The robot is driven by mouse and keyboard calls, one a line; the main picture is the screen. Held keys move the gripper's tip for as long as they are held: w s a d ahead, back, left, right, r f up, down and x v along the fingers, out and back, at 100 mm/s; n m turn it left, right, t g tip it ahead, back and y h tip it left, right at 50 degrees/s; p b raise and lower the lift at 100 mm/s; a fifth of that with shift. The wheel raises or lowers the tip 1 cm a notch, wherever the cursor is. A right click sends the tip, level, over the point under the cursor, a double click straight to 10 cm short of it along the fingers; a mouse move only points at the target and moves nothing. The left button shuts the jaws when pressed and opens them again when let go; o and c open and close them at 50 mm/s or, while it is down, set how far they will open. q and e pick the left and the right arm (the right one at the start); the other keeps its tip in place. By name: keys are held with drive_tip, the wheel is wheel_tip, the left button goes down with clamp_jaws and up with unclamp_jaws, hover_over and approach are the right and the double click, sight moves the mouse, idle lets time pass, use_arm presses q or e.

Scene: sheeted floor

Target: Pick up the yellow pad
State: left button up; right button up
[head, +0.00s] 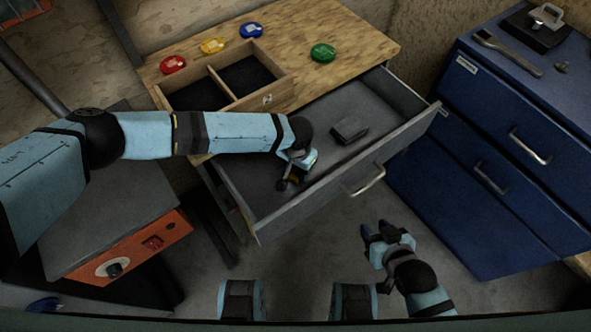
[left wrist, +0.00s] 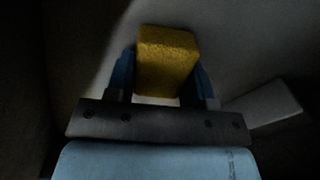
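The yellow pad (left wrist: 167,60) is a block with a rough surface. In the left wrist view it lies between the two blue fingers of my left gripper (left wrist: 166,75), with its sides close against them. I cannot tell whether the fingers press on it. In the head view my left gripper (head: 297,172) reaches down into the open grey drawer (head: 345,105), and the pad is mostly hidden there by the gripper. My right gripper (head: 376,243) hangs above the floor in front of the drawer, empty, with its fingers apart.
A dark grey block (head: 349,130) lies in the drawer right of my left gripper. The wooden worktop (head: 345,40) holds a divided tray and several coloured round items. A blue cabinet (head: 500,130) stands at the right, an orange-fronted machine (head: 130,250) at the left.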

use_arm(q)
drive_tip(key=c, duration=0.4)
drive_tip(key=shift+o, duration=0.2)
drive_tip(key=shift+r, duration=0.15)
wheel_tip(320, 180, up, 20)
drive_tip(key=p, duration=0.1)
drive_tip(key=shift+p, duration=0.4)
